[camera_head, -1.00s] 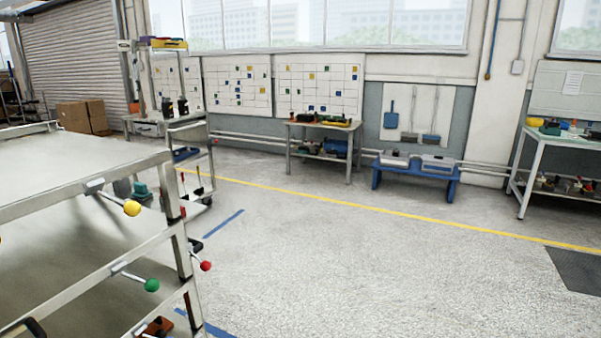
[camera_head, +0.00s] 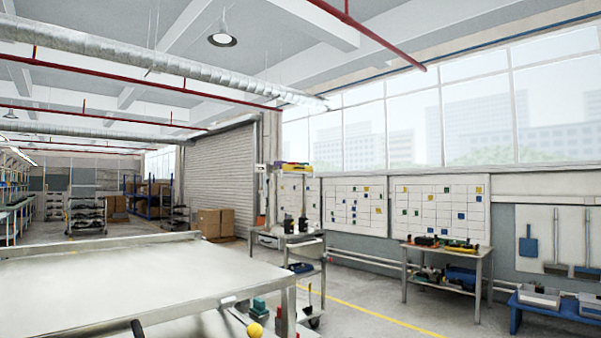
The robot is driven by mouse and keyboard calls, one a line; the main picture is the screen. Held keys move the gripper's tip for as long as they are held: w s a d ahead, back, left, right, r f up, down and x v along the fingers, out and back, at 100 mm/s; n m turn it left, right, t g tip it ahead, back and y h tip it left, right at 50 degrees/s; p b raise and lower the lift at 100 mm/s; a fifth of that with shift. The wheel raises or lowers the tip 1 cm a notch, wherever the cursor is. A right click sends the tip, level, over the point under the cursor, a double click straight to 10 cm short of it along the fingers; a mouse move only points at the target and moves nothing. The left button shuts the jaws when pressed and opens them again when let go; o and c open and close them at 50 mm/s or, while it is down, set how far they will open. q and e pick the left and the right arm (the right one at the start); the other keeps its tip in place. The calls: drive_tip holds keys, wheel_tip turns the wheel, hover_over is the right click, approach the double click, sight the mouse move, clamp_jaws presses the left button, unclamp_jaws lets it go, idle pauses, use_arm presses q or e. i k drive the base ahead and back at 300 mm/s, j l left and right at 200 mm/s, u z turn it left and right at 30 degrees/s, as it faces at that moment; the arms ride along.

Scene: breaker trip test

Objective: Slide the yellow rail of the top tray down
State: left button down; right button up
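The top tray (camera_head: 130,273) is a wide pale surface in a metal frame at the lower left. A round yellow knob (camera_head: 255,330) shows at the bottom edge, below the tray's near right corner. A short lever with a pale mount (camera_head: 228,302) on the tray's front bar leads down to it. The lower levels of the frame are mostly cut off. Neither of my grippers shows. A dark curved piece (camera_head: 138,328) at the bottom edge is too cut off to identify.
A metal cart (camera_head: 305,272) stands just behind the tray's right end. A workbench (camera_head: 448,252) with tools and a blue bench (camera_head: 560,308) stand along the wall at right. Cardboard boxes (camera_head: 213,223) sit by the roller door. Open floor lies right of the frame.

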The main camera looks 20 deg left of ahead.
sight(287, 168)
drive_tip(key=i+z, duration=0.35)
drive_tip(key=i, duration=0.15)
drive_tip(key=i+z, duration=0.2)
drive_tip(key=i, duration=1.25)
drive_tip(key=i+j+u, duration=0.15)
drive_tip(key=i+u, duration=0.25)
drive_tip(key=i, duration=0.15)
drive_tip(key=i+u, duration=0.35)
drive_tip(key=i, duration=0.15)
drive_tip(key=i+l+u, duration=0.2)
drive_tip(key=i+u, duration=0.2)
drive_tip(key=i, duration=0.15)
drive_tip(key=i+j+u, duration=0.15)
drive_tip(key=i, duration=1.7)
drive_tip(key=i+l+u, duration=0.2)
drive_tip(key=i, duration=1.65)
